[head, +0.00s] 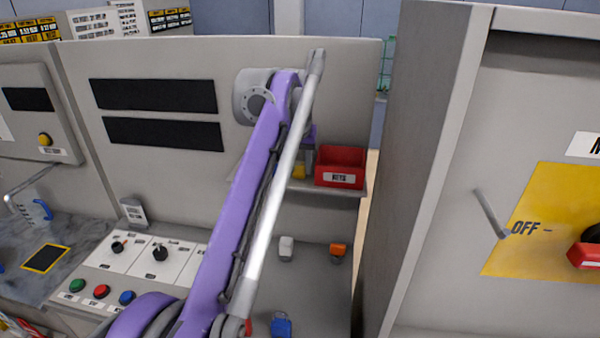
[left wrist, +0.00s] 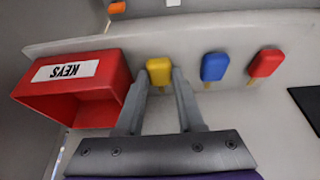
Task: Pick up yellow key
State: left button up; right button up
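The yellow key (left wrist: 160,70) has a rounded yellow head and lies on the grey shelf in the left wrist view. It also shows in the head view (head: 299,172), partly covered by my left arm. My left gripper (left wrist: 161,77) is open, with its fingertips on either side of the yellow head. I cannot tell whether they touch it. In the head view the gripper (head: 308,155) is mostly hidden behind my purple arm. My right gripper is not in view.
A red bin labelled KEYS (left wrist: 85,90) stands close beside the gripper on the shelf (left wrist: 200,35). A blue key (left wrist: 214,67) and a red key (left wrist: 266,63) lie on the other side. A cabinet with a yellow OFF panel (head: 535,200) stands at the right.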

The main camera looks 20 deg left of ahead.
aim_at(300, 170)
pick_arm(q)
grip_shut()
notch_tip(300, 170, up, 10)
jog(key=p, duration=0.4)
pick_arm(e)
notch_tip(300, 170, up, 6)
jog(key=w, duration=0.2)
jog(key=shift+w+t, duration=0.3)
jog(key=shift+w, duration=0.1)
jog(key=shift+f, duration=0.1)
